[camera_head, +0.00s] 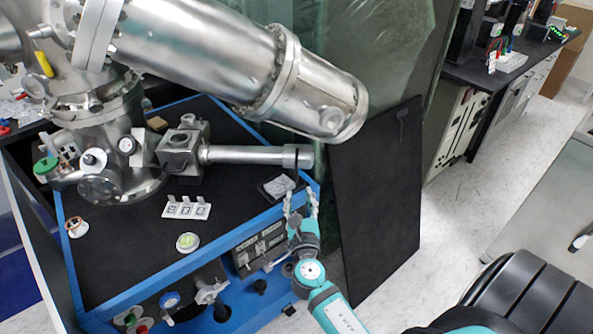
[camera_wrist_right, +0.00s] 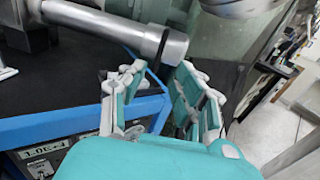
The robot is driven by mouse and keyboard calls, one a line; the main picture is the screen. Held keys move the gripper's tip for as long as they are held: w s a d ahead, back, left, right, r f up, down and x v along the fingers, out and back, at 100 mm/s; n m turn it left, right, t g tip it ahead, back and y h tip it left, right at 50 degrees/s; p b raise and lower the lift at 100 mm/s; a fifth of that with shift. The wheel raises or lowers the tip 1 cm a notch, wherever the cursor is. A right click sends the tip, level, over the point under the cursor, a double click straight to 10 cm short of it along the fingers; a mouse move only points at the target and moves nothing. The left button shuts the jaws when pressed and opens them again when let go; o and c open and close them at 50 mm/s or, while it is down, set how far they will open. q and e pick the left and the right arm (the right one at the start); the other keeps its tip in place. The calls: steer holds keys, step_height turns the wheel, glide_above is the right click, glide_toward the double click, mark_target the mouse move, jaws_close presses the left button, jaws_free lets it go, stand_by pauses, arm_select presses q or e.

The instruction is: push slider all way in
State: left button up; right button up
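The slider (camera_head: 248,155) is a silver horizontal rod with a thicker collar at its right end. It sticks out to the right from a metal block (camera_head: 180,150) on the vacuum chamber. Its end (camera_wrist_right: 172,46) also shows at the top of the right wrist view. My right gripper (camera_head: 300,200) points up from below, just under the rod's end. It is open, with its fingers apart and nothing held. It also shows in the right wrist view (camera_wrist_right: 158,75), fingertips near the collar and seemingly not touching it. My left gripper is not in view.
A large metal cylinder (camera_head: 235,60) hangs above the slider. The black table (camera_head: 120,245) has a blue frame whose edge is beside my right gripper. A white tag strip (camera_head: 186,208) lies on it. A dark panel (camera_head: 380,190) leans to the right.

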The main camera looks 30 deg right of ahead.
mark_target(296, 174)
steer(key=x, duration=1)
steer(key=shift+w+d, duration=0.1)
steer(key=shift+w, duration=0.05)
steer(key=shift+f, duration=0.1)
jaws_close()
